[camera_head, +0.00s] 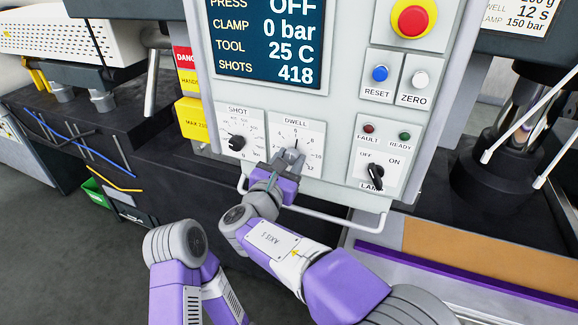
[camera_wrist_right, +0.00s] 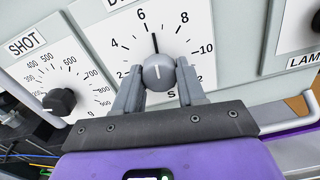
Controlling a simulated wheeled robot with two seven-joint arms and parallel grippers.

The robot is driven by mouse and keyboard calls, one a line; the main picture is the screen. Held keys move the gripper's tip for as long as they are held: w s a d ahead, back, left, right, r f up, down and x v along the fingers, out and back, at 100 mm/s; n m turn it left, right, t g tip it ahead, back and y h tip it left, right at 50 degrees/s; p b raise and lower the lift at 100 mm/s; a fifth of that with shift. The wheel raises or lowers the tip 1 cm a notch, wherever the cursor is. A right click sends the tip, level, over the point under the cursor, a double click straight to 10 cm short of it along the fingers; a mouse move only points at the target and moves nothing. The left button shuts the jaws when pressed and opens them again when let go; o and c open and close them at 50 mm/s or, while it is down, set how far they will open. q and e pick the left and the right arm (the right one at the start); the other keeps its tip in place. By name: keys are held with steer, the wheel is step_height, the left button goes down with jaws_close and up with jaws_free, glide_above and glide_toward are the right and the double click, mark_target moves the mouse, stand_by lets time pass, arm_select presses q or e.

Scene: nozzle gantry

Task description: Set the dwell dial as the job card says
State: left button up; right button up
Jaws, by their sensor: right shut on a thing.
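The grey dwell dial knob (camera_wrist_right: 158,72) sits on its white DWELL plate (camera_wrist_right: 110,40) in the right wrist view. Its black pointer stands between 6 and 8, nearer 6. My right gripper (camera_head: 288,160) is shut on the knob, one finger on each side. In the head view the DWELL plate (camera_head: 312,132) shows above the gripper, which partly covers the knob. The job card (camera_head: 520,14), cut off at the upper right, reads 12 s on its partly cut dwell line and clamp 150 bar. My left arm shows at the bottom, but its gripper is out of view.
The SHOT dial (camera_head: 237,143) is left of the dwell dial. The lamp switch (camera_head: 375,177), RESET button (camera_head: 380,73), ZERO button (camera_head: 420,79) and red stop button (camera_head: 412,20) are to the right. A rail (camera_head: 345,222) runs below the panel.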

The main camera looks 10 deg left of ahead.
steer(key=m+b, duration=1.1)
steer(key=b, duration=0.1)
steer(key=shift+a+f, duration=0.1)
steer(key=shift+f, duration=0.05)
steer(key=shift+m+b, duration=0.7)
steer(key=shift+m, duration=0.1)
steer(key=m+b, duration=0.2)
steer(key=shift+m, duration=0.4)
steer(key=m+b, duration=0.2)
steer(key=m, duration=0.1)
steer(key=shift+m+b, duration=0.3)
steer(key=m+b, duration=0.1)
steer(key=m, duration=0.2)
steer(key=shift+r+b, duration=0.2)
steer(key=shift+b, duration=0.2)
steer(key=shift+r+m+b, duration=0.1)
steer(key=shift+m+b, duration=0.5)
steer(key=shift+m, duration=1)
steer(key=o, duration=1.1)
steer(key=shift+c, duration=0.2)
